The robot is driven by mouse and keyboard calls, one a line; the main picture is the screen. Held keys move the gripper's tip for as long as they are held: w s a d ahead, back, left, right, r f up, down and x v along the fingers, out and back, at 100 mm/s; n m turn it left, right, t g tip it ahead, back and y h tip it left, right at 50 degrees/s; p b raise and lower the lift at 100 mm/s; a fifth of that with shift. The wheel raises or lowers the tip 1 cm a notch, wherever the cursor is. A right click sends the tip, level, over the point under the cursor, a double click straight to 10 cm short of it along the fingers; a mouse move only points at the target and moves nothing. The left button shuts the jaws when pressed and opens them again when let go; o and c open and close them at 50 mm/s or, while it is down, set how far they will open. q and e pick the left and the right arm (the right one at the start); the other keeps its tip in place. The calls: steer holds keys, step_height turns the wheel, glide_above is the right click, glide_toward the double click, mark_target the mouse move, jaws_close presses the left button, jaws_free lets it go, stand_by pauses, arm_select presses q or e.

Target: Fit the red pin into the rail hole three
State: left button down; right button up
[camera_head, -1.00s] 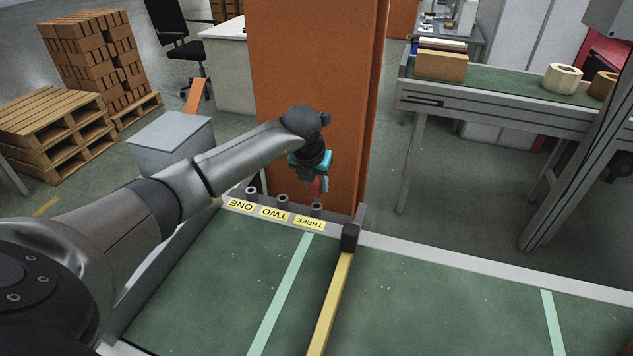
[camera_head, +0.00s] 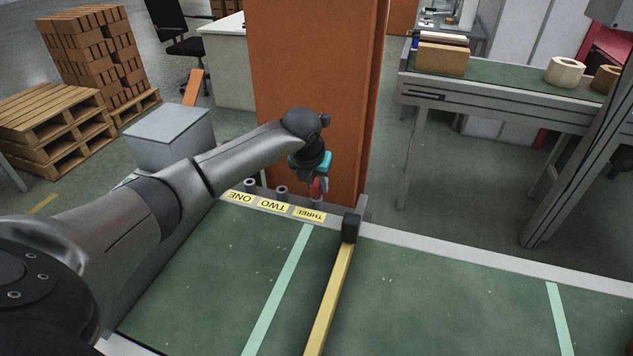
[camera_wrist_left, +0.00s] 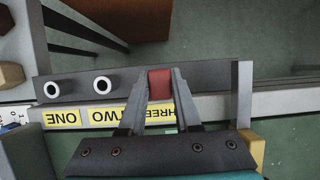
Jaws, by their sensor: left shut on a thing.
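The red pin (camera_head: 316,187) is held upright by my left gripper (camera_head: 318,183) over hole three of the grey rail (camera_head: 265,188), at the far edge of the green table. In the left wrist view the red pin (camera_wrist_left: 160,83) sits between the two closed fingers of the left gripper (camera_wrist_left: 160,88), above the THREE label. The fingers hide hole three there, so I cannot tell how deep the pin's lower end is. Holes one (camera_wrist_left: 52,90) and two (camera_wrist_left: 102,85) show as empty round sockets. My right gripper is out of view.
Yellow labels ONE (camera_head: 240,197), TWO (camera_head: 273,204) and THREE (camera_head: 309,214) lie before the sockets. A black block (camera_head: 350,228) with a yellow strip (camera_head: 328,300) stands right of them. An orange pillar (camera_head: 310,80) rises close behind the rail.

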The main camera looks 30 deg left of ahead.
mark_target(317, 182)
arm_select(q)
steer(key=shift+f+b, duration=0.4)
steer(key=shift+f, duration=0.15)
steer(key=c, duration=0.5)
jaws_free()
steer(key=shift+o, duration=0.2)
steer(key=o, duration=0.3)
steer(key=shift+o, duration=0.2)
steer(key=shift+r, duration=0.1)
steer(key=shift+r+p, duration=2.4)
steer(key=shift+r, duration=0.55)
